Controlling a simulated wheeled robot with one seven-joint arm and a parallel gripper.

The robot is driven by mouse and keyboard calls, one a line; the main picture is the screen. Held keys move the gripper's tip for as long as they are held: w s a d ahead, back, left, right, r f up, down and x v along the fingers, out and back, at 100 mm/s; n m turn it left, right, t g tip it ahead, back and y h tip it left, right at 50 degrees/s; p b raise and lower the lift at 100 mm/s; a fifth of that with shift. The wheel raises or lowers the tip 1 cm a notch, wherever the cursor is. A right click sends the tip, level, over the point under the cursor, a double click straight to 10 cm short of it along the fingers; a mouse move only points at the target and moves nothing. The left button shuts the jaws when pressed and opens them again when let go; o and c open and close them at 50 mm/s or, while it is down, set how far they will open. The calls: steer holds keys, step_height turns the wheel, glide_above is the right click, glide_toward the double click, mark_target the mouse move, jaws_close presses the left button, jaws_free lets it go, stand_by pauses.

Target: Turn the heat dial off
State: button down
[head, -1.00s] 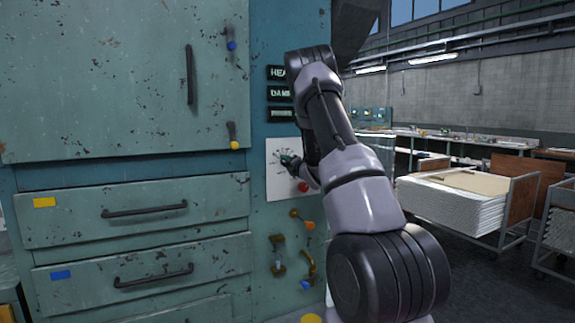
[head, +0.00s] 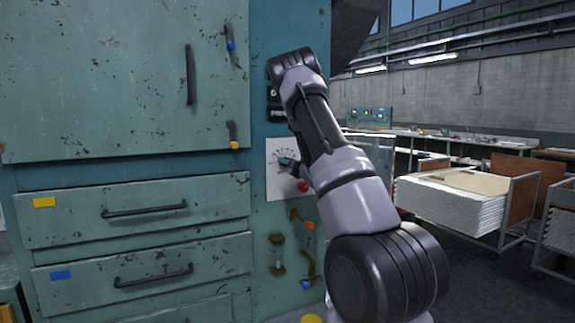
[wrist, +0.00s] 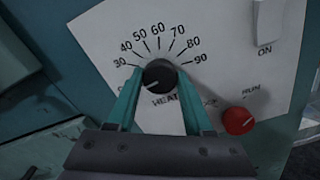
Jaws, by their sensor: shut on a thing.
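The heat dial (wrist: 162,67) is a round black knob on a white panel in the wrist view, with "HEAT" printed below it and a scale from 30 to 90 around its upper side. Its pale pointer mark faces lower left, below the 30 mark. My gripper (wrist: 159,78) has its teal fingers on either side of the knob, shut on it. In the head view the white panel (head: 274,185) is on the cabinet front, and my gripper (head: 287,164) is at it; the knob is hidden there.
A red knob marked "RUN" (wrist: 237,120) is close to the right of my gripper. An "ON" label and a pale lever-like part (wrist: 268,22) are at the upper right. Valve handles (head: 278,255) are below the panel. A paper-stacked cart (head: 455,205) stands at right.

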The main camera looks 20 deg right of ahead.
steer(key=shift+f, duration=0.1)
steer(key=shift+c, duration=1.4)
jaws_free()
steer(key=s, duration=1)
steer(key=shift+s+d, duration=0.2)
steer(key=shift+s, duration=0.2)
